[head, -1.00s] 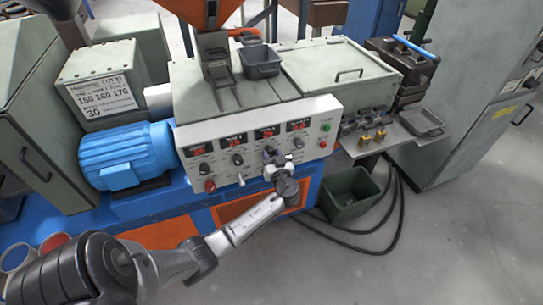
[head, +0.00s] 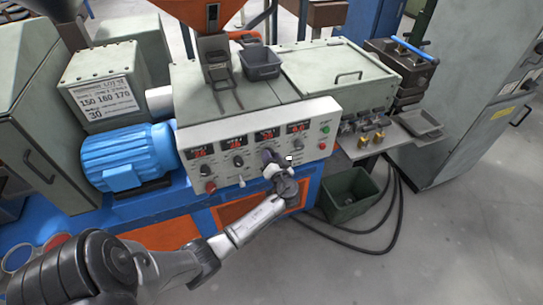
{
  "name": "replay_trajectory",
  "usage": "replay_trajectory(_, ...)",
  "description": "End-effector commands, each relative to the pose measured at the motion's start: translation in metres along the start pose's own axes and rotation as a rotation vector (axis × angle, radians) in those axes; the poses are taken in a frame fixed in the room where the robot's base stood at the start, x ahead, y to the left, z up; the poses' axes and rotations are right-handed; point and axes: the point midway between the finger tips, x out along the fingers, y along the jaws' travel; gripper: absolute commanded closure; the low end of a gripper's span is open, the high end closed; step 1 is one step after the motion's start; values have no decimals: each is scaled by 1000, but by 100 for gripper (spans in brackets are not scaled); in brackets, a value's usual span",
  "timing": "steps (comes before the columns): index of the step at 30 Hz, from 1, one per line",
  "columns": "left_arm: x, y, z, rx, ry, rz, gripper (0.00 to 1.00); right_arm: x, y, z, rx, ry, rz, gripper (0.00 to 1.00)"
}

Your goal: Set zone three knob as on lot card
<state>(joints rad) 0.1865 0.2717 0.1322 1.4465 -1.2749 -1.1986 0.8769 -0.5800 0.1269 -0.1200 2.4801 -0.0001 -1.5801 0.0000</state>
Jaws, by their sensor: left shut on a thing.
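The control panel (head: 222,171) faces me, with several red digital displays above a row of knobs. The zone three display (head: 266,134) is the third from the left. My left gripper (head: 269,156) is at the panel below that display, shut on the zone three knob, which its fingers mostly hide. The lot card (head: 105,98) is on the grey box at the left and reads 150 160 170, with 30 below. The display digits are too small to read surely. My right gripper is not in view.
A red button (head: 210,187) and a small lever (head: 241,181) sit low on the panel. A blue motor (head: 128,156) is at its left. A grey tray (head: 262,62) stands on top. A dark green bin (head: 350,194) is on the floor at the right.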

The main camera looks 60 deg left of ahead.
Motion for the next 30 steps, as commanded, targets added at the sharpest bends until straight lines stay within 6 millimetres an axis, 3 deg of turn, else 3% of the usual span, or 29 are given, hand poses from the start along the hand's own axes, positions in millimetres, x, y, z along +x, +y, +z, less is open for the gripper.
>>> replay_trajectory(30,0,-1,-3,924,-34,6,86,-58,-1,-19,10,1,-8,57)
